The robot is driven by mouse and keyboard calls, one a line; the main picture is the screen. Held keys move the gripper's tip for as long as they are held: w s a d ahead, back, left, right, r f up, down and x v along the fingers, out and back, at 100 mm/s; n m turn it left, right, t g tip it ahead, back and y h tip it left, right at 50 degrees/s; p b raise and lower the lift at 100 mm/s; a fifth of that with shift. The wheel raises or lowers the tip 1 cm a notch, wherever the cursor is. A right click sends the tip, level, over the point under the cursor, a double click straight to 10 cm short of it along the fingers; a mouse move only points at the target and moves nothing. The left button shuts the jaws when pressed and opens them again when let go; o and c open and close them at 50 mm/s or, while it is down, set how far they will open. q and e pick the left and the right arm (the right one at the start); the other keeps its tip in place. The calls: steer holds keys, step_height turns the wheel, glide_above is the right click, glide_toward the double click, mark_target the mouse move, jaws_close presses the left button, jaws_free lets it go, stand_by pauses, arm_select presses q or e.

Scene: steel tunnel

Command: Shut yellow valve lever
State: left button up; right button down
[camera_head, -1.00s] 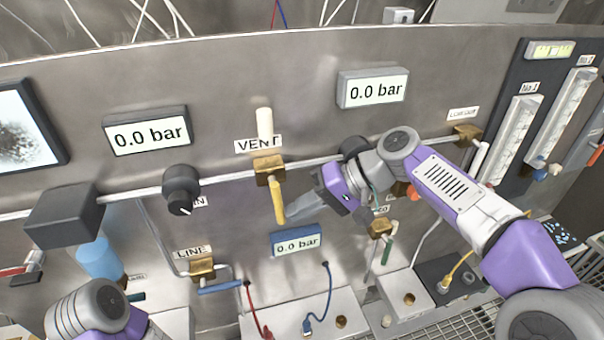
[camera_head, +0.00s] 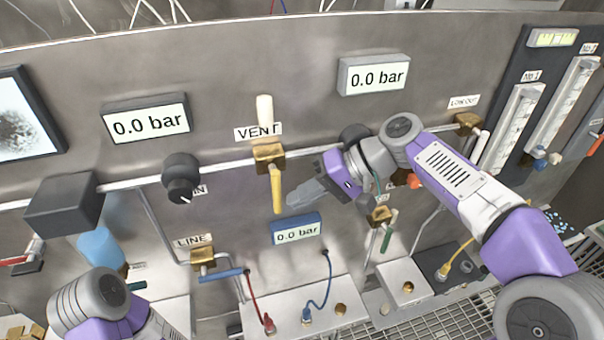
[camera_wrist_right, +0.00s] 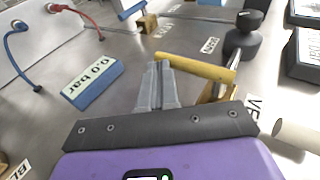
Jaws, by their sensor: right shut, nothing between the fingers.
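The yellow valve lever (camera_head: 277,192) hangs almost straight down from a brass valve body (camera_head: 268,156) under the VENT label. My right gripper (camera_head: 291,199) is shut and empty, its fingertips just right of the lever's lower part. In the right wrist view the yellow lever (camera_wrist_right: 195,67) lies across just beyond the tips of the shut fingers (camera_wrist_right: 157,70). Whether they touch it I cannot tell. My left arm shows at lower left in the head view, but its gripper does not.
A black knob (camera_head: 181,178) is left of the lever, and a small blue-framed display (camera_head: 297,230) is below right. The LINE valve with a blue lever (camera_head: 222,275) is lower left. A green-handled valve (camera_head: 386,240) is below my right forearm.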

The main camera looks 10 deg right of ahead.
steer(key=w+v, duration=0.1)
steer(key=v, duration=0.5)
steer(key=shift+s+d+p, duration=0.3)
steer(key=shift+s+p, duration=0.1)
steer(key=shift+s, duration=0.15)
steer(key=shift+r, duration=0.1)
